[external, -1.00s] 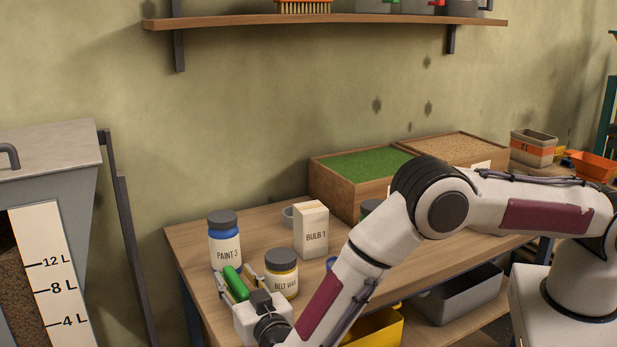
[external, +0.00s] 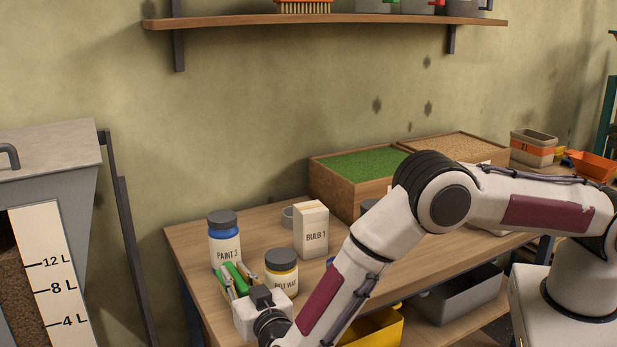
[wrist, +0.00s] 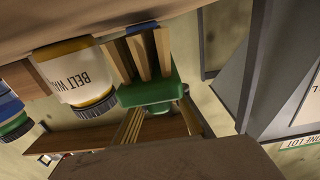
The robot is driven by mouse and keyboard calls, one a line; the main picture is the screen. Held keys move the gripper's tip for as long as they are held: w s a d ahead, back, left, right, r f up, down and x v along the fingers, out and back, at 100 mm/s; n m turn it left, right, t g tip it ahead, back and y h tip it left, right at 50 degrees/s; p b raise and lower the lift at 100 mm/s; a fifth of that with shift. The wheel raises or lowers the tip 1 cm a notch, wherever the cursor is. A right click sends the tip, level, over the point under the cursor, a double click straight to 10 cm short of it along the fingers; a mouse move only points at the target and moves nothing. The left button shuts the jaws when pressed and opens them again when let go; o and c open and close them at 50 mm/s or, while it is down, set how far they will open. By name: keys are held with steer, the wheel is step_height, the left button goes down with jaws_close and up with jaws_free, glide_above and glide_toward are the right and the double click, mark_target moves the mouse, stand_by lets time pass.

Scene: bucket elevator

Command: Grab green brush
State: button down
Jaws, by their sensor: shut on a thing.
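The green brush (external: 236,273) is at the left end of the workbench, beside the paint jar and the belt wax jar. My gripper (external: 234,279) is shut on it, with a finger on each side of the green part. In the wrist view the brush (wrist: 150,93) shows as a green body with tan strips beyond it, between my two fingers (wrist: 160,118). Part of the brush is hidden by my gripper. I cannot tell whether it touches the bench.
A paint jar (external: 224,241) stands behind the brush. The belt wax jar (external: 281,272) stands close on its right. A bulb box (external: 311,231) and wooden trays (external: 340,190) are farther right. A hopper (external: 60,180) stands left of the bench.

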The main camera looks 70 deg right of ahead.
mark_target(235, 275)
steer(key=shift+r, duration=4.55)
